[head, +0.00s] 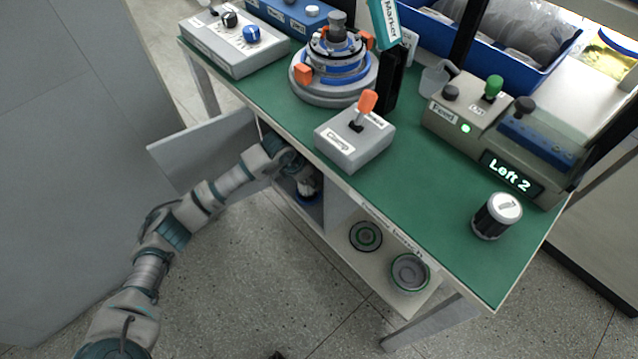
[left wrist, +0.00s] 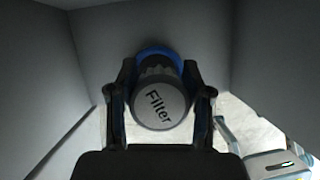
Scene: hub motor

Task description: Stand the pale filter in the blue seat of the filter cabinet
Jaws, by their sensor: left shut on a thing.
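The pale filter (left wrist: 160,108) shows in the left wrist view, its light grey end labelled "Filter" facing my camera. My left gripper (left wrist: 160,112) is shut on it, one finger on each side. The blue seat (left wrist: 158,53) shows as a blue rim just behind the filter, mostly hidden by it. I cannot tell whether the filter rests fully in the seat. In the head view my left gripper (head: 303,180) reaches into the filter cabinet (head: 316,212) under the bench, with some blue of the seat (head: 306,197) below it. My right gripper is not in view.
The cabinet door (head: 205,150) stands open at the left. Above is the green bench top (head: 425,195) with a clamp box (head: 354,140), a motor fixture (head: 333,75), a display unit (head: 505,140) and a black-and-white canister (head: 497,216). Round parts (head: 408,272) lie on the lower shelf.

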